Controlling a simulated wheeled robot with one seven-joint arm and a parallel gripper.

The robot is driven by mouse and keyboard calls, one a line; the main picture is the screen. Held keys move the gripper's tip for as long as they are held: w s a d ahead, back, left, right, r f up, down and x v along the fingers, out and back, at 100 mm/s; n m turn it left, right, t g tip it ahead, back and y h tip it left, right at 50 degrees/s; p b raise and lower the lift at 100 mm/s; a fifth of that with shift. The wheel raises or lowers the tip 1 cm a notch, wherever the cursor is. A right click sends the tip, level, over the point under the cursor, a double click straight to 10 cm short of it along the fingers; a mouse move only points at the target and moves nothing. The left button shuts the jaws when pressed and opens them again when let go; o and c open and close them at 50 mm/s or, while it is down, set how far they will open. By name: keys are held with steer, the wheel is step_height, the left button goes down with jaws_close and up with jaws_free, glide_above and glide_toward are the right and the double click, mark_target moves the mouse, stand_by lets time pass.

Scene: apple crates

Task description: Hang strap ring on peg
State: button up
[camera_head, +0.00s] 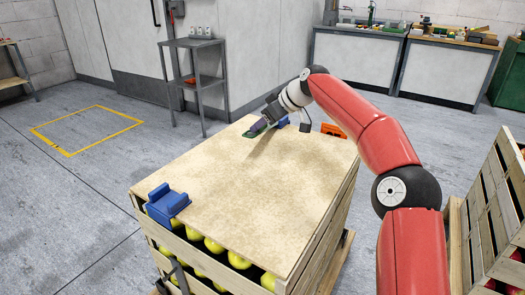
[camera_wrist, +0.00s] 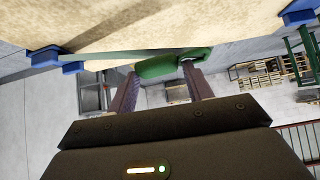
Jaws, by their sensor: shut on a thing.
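My gripper (camera_head: 262,127) is at the far edge of the crate's wooden lid (camera_head: 245,185). It is shut on a green strap ring (camera_head: 251,133), which shows as a small green piece there. In the wrist view the green ring (camera_wrist: 172,66) lies between the two finger ends (camera_wrist: 160,70), close to the lid's edge. A flat green strap (camera_wrist: 115,55) runs left from it to a blue corner piece (camera_wrist: 68,60). The exact contact of the fingers is hard to see. I cannot make out a peg in either view.
Another blue corner piece (camera_head: 167,203) sits on the lid's near left corner. An orange part (camera_head: 333,130) is at the far right edge. Yellow-green apples (camera_head: 240,260) show in the crate. A second slatted crate (camera_head: 500,190) stands right. A grey shelf stand (camera_head: 195,45) is behind.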

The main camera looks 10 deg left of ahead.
step_height(320, 180, down, 10)
steer(key=shift+r+b, duration=0.2)
steer(key=shift+b, duration=0.3)
steer(key=o, duration=1)
